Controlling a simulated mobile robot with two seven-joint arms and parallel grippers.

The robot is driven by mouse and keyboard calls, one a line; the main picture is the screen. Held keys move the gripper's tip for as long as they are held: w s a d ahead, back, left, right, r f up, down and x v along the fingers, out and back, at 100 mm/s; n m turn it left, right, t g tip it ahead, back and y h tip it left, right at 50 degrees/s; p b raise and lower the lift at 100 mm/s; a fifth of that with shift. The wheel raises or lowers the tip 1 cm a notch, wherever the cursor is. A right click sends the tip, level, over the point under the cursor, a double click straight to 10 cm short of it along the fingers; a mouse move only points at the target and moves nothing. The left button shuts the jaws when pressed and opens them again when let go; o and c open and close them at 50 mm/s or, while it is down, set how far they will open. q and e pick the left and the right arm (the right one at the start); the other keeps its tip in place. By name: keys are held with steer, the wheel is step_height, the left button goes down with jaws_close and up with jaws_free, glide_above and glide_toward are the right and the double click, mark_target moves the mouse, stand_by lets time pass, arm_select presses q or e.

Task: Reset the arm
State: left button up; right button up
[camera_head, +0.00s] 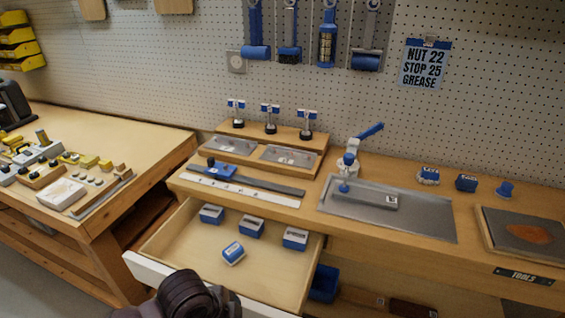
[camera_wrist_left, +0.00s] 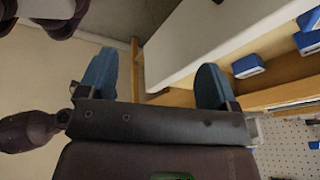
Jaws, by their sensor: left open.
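My left arm shows at the bottom of the head view as a dark wrist in front of the open drawer (camera_head: 168,247); its fingers are hidden there. In the left wrist view my left gripper (camera_wrist_left: 157,88) is open, with two blue fingertips spread apart and nothing between them. The white drawer front (camera_wrist_left: 215,30) lies just beyond the fingers. I cannot tell whether the right finger touches it. My right gripper is not recognisable in either view.
The drawer holds several blue-and-white boxes, one a loose block (camera_head: 233,253). On the bench are a metal plate (camera_head: 420,222) with a blue-handled clamp and a wooden stand (camera_head: 290,140). A side table (camera_head: 120,130) with small parts stands left. A blue bin (camera_head: 324,283) sits below.

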arm_select(q)
steer(key=s+a+n+t+y, duration=0.1)
steer(key=s+a+n+y, duration=0.3)
steer(key=s+a+n, duration=1.2)
steer(key=w+a+f+t, duration=0.1)
steer(key=w+f+t, duration=0.6)
steer(key=f, duration=0.3)
steer(key=shift+w+n+t, duration=0.3)
steer(key=shift+t, duration=0.4)
arm_select(e)
steer(key=shift+w+a+r, duration=0.1)
steer(key=shift+w+r, duration=0.15)
steer(key=shift+w, duration=0.2)
arm_select(q)
steer(key=shift+f, duration=0.1)
arm_select(e)
steer(key=shift+s, duration=0.15)
steer(key=shift+s+f, duration=0.2)
steer(key=shift+s, duration=0.1)
arm_select(q)
steer(key=shift+c, duration=0.3)
arm_select(e)
steer(key=shift+w, duration=0.15)
